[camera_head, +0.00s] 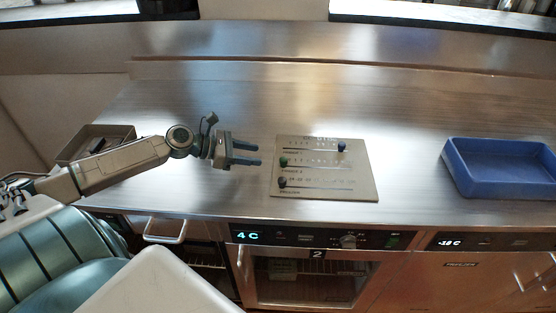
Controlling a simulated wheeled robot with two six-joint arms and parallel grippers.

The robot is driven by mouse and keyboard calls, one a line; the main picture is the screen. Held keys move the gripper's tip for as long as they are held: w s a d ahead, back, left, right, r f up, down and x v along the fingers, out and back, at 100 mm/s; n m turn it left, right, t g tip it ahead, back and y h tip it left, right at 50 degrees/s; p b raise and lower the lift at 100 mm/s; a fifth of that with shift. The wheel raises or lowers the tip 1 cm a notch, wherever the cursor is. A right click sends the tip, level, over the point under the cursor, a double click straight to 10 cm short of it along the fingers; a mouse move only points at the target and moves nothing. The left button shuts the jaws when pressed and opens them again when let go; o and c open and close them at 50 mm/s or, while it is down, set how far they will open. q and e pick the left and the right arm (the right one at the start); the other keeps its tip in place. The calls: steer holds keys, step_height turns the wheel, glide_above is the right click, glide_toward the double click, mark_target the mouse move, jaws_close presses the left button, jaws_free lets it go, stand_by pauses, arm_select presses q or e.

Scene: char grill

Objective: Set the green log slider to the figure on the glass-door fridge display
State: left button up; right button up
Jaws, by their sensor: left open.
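The slider board (322,193) lies on the steel counter. It has three slider rows. The green slider knob (283,162) is at the left end of the middle row. A blue knob (342,147) is toward the right of the top row, and a dark knob (282,182) is at the left of the bottom row. The scale figures are too small to read. The glass-door fridge (310,284) below has a display (247,235) reading 4 C. My left gripper (260,155) is open and empty, left of the green knob and apart from it, its fingers pointing right.
A blue tray (497,187) stands on the counter at the right. A dark grey tray (92,136) is at the left behind my left arm. Another display (449,243) at lower right reads -18 C. The counter behind the board is clear.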

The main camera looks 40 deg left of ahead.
mark_target(282, 159)
arm_select(q)
steer(key=x, duration=0.4)
steer(key=shift+w+a, duration=0.1)
steer(key=shift+a, duration=0.05)
steer(key=shift+w+d+f, duration=0.1)
steer(key=shift+w+d, duration=0.15)
steer(key=shift+d, duration=0.05)
steer(key=shift+p+x, duration=0.65)
steer(key=shift+x, duration=1.35)
arm_select(e)
steer(key=shift+w+r, duration=0.45)
steer(key=shift+w, duration=0.35)
arm_select(q)
steer(key=shift+f, duration=0.15)
jaws_close()
arm_select(e)
steer(key=shift+w, duration=0.15)
